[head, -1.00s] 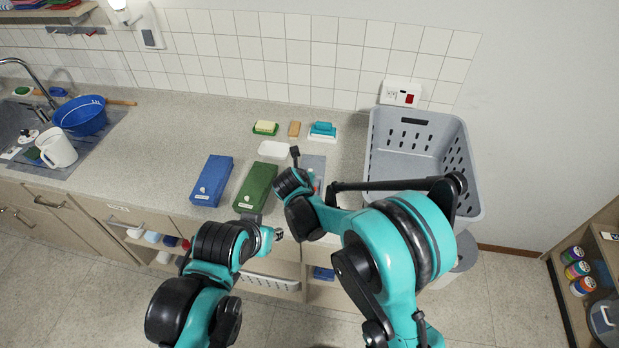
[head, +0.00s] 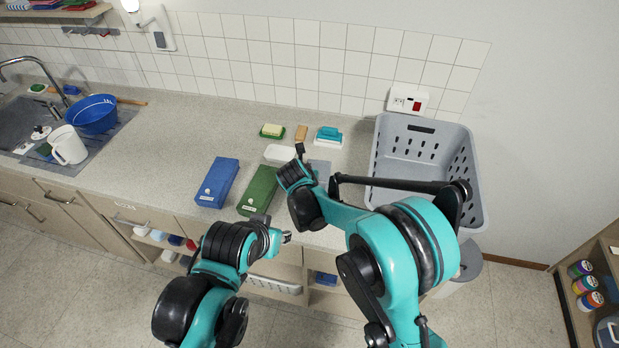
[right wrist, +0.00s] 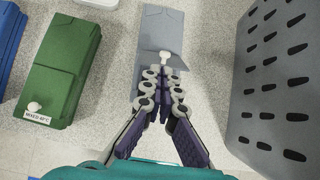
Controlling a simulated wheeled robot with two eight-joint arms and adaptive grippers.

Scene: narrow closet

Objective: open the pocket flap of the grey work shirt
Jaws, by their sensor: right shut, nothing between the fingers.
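The grey work shirt (right wrist: 152,28) lies folded on the counter, with a pale button-like piece (right wrist: 165,60) near its lower edge. In the head view only a bit of the grey shirt (head: 321,167) shows behind my right wrist. My right gripper (right wrist: 163,78) is shut and empty, with its tips by the lower edge of the shirt, just below the button. I cannot tell whether they touch. My left gripper (head: 286,238) hangs in front of the counter edge, away from the shirt; its jaws are too small to read.
A green folded item (right wrist: 62,65) with a label and a blue one (head: 217,182) lie left of the shirt. A grey perforated basket (right wrist: 275,75) stands close on the right. A white soap dish (head: 279,154) and brushes are behind. The sink is far left.

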